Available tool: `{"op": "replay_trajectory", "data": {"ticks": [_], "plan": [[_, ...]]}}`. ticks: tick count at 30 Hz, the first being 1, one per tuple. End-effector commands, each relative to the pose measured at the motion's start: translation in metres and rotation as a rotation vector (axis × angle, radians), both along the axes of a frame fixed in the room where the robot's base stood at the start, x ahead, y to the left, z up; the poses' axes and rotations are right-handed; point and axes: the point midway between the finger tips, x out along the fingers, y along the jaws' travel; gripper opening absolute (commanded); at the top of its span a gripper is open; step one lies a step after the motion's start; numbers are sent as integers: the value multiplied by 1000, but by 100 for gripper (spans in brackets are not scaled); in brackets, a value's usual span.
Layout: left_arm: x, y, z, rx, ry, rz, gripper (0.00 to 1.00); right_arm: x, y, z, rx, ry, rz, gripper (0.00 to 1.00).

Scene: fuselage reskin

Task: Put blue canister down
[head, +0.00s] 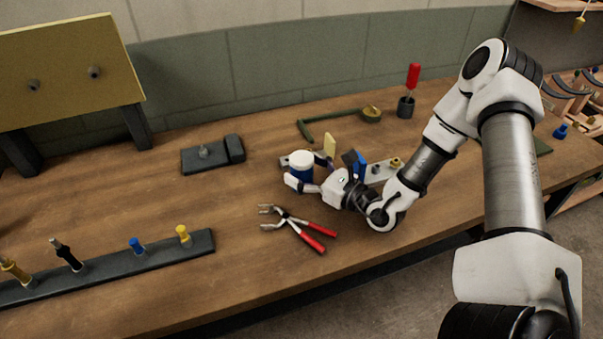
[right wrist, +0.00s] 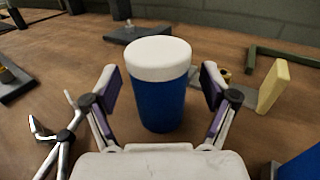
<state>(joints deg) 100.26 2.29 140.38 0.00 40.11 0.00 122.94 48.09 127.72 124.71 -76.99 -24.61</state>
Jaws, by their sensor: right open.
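The blue canister (head: 302,172) with a white lid stands upright on the wooden workbench (head: 230,255), near the middle of the head view. In the right wrist view the canister (right wrist: 158,95) sits between the fingers of my right gripper (right wrist: 157,90). Those fingers are open, one on each side, with a visible gap to the canister. In the head view my right gripper (head: 303,186) reaches to it from the right. My left gripper is not in view.
Red-handled pliers (head: 300,230) lie just in front. A light strip with small fittings (head: 380,172) and a yellow block (head: 329,145) are close by. A dark rack (head: 110,268) lies at left, a dark fixture (head: 212,155) behind left. Bench between is clear.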

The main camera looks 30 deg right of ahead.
Motion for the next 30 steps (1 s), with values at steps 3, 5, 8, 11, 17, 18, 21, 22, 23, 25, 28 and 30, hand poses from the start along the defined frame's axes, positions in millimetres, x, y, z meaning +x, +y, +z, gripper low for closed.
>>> {"op": "replay_trajectory", "data": {"ticks": [3, 5, 8, 11, 17, 18, 21, 22, 23, 25, 28, 30], "plan": [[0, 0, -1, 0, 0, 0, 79, 7, 3, 0, 0, -1, 1, 85], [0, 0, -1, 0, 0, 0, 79, 8, 3, 0, 1, -1, 0, 85], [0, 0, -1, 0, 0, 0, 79, 7, 3, 0, 1, -1, 0, 85], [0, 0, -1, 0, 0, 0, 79, 7, 3, 0, 1, -1, 0, 60], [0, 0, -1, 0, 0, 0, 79, 7, 3, 0, 1, -1, 0, 15], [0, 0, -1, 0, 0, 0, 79, 7, 3, 0, 2, -2, 0, 15], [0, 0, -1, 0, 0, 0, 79, 7, 3, 0, 1, -1, 0, 15], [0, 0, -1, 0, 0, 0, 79, 7, 3, 0, 1, -1, 0, 15], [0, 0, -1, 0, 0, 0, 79, 7, 3, 0, 1, -1, -1, 15], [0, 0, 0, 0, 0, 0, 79, 7, 2, 1, 2, -2, -1, 14], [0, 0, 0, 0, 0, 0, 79, 7, 2, 6, 2, -2, -2, 14], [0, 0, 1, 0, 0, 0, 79, 7, 2, 13, 3, -4, -2, 14]]}}
